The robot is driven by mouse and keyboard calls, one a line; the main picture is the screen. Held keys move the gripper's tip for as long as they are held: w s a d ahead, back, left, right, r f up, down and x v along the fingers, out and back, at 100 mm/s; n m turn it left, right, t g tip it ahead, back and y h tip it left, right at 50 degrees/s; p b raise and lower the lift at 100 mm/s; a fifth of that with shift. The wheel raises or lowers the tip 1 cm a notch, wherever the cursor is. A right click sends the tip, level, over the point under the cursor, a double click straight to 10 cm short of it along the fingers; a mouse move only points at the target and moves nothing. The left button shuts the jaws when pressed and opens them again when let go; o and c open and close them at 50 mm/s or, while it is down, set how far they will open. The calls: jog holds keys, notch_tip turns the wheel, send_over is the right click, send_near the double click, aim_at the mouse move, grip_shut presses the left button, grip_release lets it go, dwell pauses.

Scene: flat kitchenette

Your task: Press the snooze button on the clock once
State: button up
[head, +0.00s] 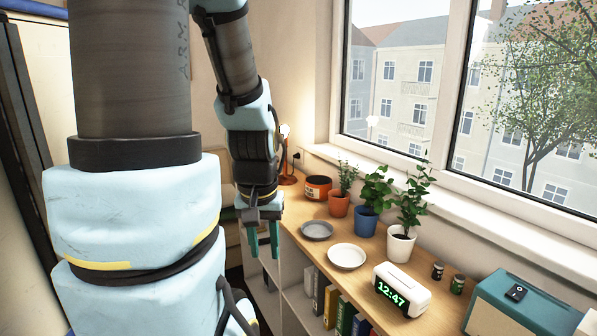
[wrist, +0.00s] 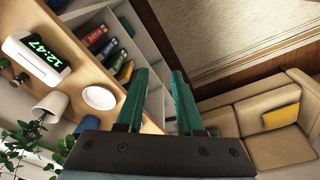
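The clock (head: 402,290) is a white rounded box with a green 12:47 display. It stands upright on the wooden shelf top (head: 330,268), near its front edge. It also shows at the upper left of the wrist view (wrist: 38,58), beyond the left finger and apart from it. I cannot make out the snooze button clearly in either view. My gripper (head: 263,247) hangs beyond the front edge of the shelf, left of the clock in the head view. Its two teal fingers are apart with nothing between them, as the wrist view (wrist: 160,80) also shows.
A white plate (head: 347,257), a grey plate (head: 317,230) and potted plants (head: 401,245) stand left of and behind the clock. Two small jars (head: 457,284) and a teal box (head: 515,310) are on its right. Books (head: 330,305) fill the shelf below. A sofa (wrist: 270,122) stands nearby.

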grip_shut()
dwell(0.9)
